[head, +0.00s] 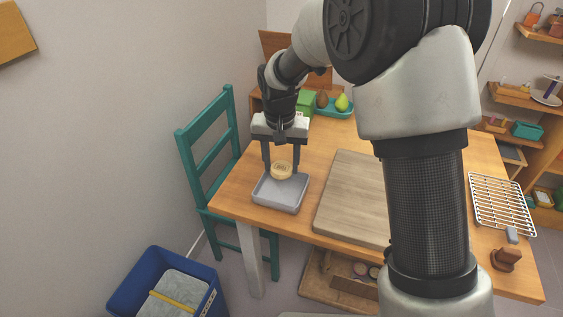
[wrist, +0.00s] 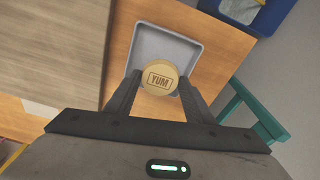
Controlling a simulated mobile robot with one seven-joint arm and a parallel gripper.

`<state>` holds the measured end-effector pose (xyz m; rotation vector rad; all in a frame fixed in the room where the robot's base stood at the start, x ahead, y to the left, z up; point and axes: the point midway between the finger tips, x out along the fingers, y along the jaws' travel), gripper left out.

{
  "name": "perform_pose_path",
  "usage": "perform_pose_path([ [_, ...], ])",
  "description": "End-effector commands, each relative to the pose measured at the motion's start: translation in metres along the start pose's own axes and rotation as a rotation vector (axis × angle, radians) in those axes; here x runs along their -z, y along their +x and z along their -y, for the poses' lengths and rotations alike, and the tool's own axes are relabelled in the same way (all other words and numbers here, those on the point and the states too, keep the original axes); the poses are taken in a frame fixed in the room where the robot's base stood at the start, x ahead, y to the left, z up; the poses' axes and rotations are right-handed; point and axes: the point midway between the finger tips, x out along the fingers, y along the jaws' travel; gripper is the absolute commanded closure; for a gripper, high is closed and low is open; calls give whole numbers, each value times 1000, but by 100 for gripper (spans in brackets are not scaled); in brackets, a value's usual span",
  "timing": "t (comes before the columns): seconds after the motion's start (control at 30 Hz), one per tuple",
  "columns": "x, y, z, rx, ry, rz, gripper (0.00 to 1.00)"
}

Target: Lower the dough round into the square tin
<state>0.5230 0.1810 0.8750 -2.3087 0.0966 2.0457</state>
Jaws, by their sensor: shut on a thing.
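The dough round (head: 281,170) is a pale tan disc, and in the wrist view (wrist: 160,76) its top reads "YUM". My gripper (head: 281,168) is shut on it, with one finger on each side; the fingertips also show in the wrist view (wrist: 158,82). The square tin (head: 267,198) is shallow and grey and stands near the left front edge of the table. In the wrist view the tin (wrist: 165,38) lies beyond and below the round, which covers part of its near side. The round appears over the tin's back part; its height above the floor of the tin is unclear.
A wooden board (head: 345,195) lies just right of the tin on the table (head: 235,190). A teal chair (head: 208,150) stands close on the left. A teal tray with fruit (head: 335,112) and a green box (head: 305,103) are behind. A wire rack (head: 500,200) lies far right.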

Motion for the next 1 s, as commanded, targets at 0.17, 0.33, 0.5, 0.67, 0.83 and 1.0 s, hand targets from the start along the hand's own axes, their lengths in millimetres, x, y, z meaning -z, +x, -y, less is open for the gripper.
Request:
perform_pose_path([
  [0.17, 0, 2, 0, 0, 0, 0, 73],
  [0.33, -1, 9, 0, 0, 0, 0, 73],
  [0.5, -2, 18, 0, 0, 0, 0, 73],
  [0.67, -3, 26, 0, 0, 0, 0, 73],
  [0.83, -4, 33, 0, 0, 0, 0, 73],
  [1.0, -4, 33, 0, 0, 0, -1, 73],
])
